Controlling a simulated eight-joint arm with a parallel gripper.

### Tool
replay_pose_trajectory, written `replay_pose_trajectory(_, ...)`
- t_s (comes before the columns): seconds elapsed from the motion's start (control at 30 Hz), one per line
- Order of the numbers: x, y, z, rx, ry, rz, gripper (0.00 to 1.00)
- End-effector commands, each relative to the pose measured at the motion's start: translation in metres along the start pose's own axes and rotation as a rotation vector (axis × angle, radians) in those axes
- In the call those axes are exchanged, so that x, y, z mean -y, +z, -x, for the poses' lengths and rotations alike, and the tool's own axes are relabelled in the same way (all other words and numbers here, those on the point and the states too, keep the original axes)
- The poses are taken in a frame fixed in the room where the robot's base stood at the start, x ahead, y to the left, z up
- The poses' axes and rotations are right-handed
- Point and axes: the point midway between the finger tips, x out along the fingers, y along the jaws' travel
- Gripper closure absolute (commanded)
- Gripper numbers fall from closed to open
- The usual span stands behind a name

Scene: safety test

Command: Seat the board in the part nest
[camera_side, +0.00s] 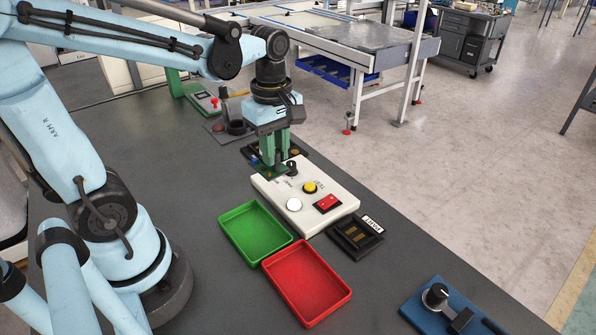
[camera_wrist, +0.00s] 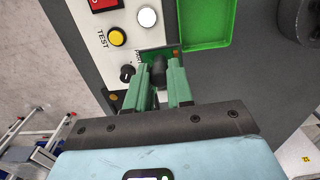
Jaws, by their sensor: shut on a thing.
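My gripper (camera_side: 275,166), with green fingers, points down at the back left end of the white test panel. It is shut on a small green board (camera_wrist: 154,51), seen between and beyond the fingertips in the wrist view (camera_wrist: 160,70). A black cylindrical part stands between the fingers there. In the side view the fingers hide much of the board; I cannot tell whether it touches anything below.
The white panel (camera_side: 333,189) carries a black knob, a yellow button, a white button and a red switch. A green tray (camera_side: 255,232) and a red tray (camera_side: 306,283) lie in front. A blue device (camera_side: 440,310) sits front right. Bare grey table separates it from the trays.

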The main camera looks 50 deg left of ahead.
Motion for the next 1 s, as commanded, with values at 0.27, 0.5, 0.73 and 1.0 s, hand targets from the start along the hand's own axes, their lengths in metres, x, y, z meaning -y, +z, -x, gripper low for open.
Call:
replay_pose_trajectory(0.27,-0.054,0.104,0.004,0.000,0.000,-0.038,1.00)
replay_pose_trajectory(0.5,-0.067,0.170,0.000,0.000,0.000,-0.045,1.00)
replay_pose_trajectory(0.73,-0.068,0.187,-0.004,0.000,0.000,-0.045,1.00)
replay_pose_trajectory(1.0,-0.068,0.186,-0.023,0.000,0.000,-0.044,1.00)
